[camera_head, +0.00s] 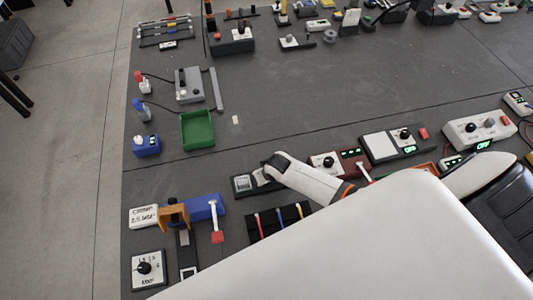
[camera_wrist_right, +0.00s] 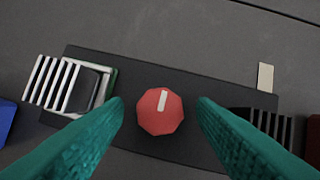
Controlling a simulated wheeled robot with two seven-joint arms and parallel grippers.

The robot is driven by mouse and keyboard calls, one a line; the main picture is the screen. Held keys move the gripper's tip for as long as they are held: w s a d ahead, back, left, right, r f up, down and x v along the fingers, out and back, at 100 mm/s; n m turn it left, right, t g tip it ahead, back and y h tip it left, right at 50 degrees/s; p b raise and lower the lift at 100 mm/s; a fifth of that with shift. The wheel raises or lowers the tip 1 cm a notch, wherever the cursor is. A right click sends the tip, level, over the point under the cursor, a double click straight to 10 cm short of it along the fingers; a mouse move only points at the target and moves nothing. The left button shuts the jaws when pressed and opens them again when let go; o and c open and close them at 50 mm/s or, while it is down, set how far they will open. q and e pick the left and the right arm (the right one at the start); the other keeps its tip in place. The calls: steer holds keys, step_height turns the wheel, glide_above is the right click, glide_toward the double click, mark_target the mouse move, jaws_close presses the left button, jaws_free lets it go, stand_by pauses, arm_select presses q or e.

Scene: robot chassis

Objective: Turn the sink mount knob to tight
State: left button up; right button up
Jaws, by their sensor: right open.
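In the right wrist view, a red faceted knob (camera_wrist_right: 160,118) with a white pointer mark sits on a dark flat base (camera_wrist_right: 215,85). The mark points up, leaning slightly right. A silver finned heat sink (camera_wrist_right: 55,84) is on the base left of the knob, and a black finned block (camera_wrist_right: 262,122) is at the right. My right gripper (camera_wrist_right: 160,104) is open, its teal fingers on either side of the knob with a gap each side. In the head view, the white wrist covers part of the sink mount (camera_head: 243,185), hiding the knob. My left gripper is not in view.
A green tray (camera_head: 198,130) lies farther back. A blue block with a red-tipped lever (camera_head: 205,208) is left of the sink mount. A panel with a black knob and red parts (camera_head: 335,163) is to the right. The bench between the rows is mostly clear.

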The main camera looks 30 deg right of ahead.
steer(key=shift+r, duration=0.1)
steer(key=v, duration=1.1)
steer(key=shift+s+r, duration=0.15)
steer(key=shift+r, duration=0.25)
